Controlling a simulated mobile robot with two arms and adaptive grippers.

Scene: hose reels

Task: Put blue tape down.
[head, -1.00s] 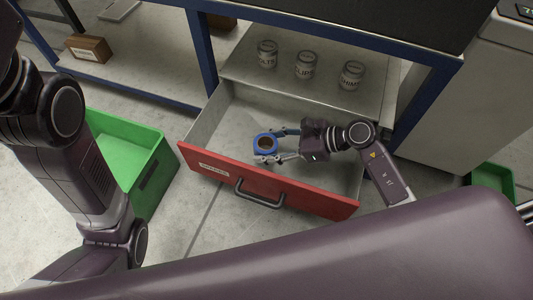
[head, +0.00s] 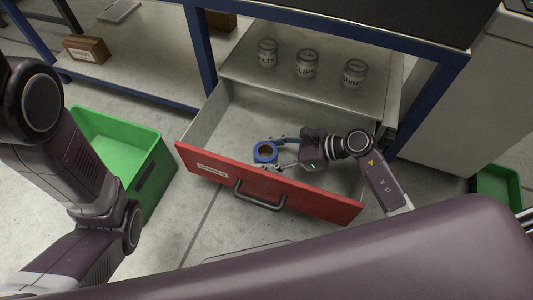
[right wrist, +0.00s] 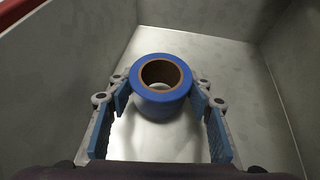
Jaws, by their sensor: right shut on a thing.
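The blue tape (head: 264,159) is a roll with a brown core, inside the open drawer (head: 300,197) with a red front. My right gripper (head: 273,154) is shut on the roll, its fingers on either side. In the right wrist view, the blue tape (right wrist: 163,104) sits between the fingertips, its core opening facing up. The bare grey drawer floor lies below it; I cannot tell whether the roll touches it. My left arm comes in at the left of the head view, but its gripper is not visible.
Three labelled cans (head: 306,65) stand on the metal surface behind the drawer. A green bin (head: 115,140) stands left of the drawer, and another green bin (head: 497,186) is at the right. The drawer floor around the tape looks empty.

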